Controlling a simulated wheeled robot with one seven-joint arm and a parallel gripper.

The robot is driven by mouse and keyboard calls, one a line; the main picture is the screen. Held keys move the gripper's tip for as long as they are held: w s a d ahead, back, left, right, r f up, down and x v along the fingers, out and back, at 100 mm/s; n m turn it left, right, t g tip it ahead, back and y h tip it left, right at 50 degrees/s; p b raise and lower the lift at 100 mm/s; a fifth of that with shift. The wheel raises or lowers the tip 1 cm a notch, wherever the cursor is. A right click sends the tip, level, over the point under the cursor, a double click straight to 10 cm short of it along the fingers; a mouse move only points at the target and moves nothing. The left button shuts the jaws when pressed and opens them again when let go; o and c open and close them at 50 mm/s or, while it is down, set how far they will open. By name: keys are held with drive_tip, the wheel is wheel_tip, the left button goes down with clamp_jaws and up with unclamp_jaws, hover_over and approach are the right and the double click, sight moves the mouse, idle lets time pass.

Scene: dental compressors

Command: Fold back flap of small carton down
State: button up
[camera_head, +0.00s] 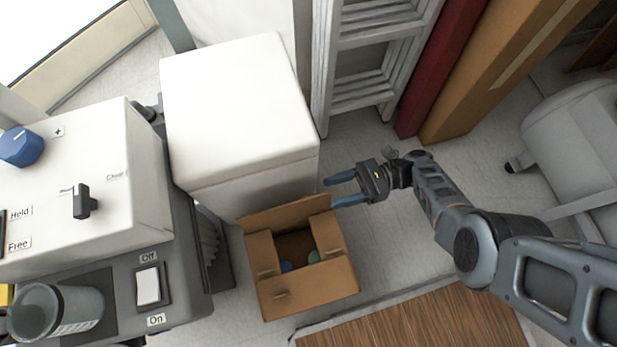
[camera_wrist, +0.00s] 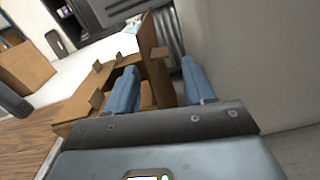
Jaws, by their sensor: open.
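The small brown carton (camera_head: 341,280) stands on the floor below the white box. Its back flap (camera_head: 285,213) stands up along the edge nearest that box. The side flaps lie inward over part of the opening; a blue and a green item show inside. My gripper (camera_head: 332,192) is open and empty, up and right of the back flap, its blue fingers pointing left. In the wrist view the carton (camera_wrist: 85,103) is partly hidden behind my left finger, and the raised back flap (camera_wrist: 147,32) shows between and beyond the fingers. I see no clear contact.
The white box (camera_head: 240,110) stands close behind the carton. Grey floor (camera_head: 400,250) right of the carton is clear.

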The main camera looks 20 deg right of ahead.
sight(309, 200)
drive_tip(key=a, duration=0.7)
drive_tip(key=shift+a, duration=0.3)
clamp_jaws()
idle(0.4)
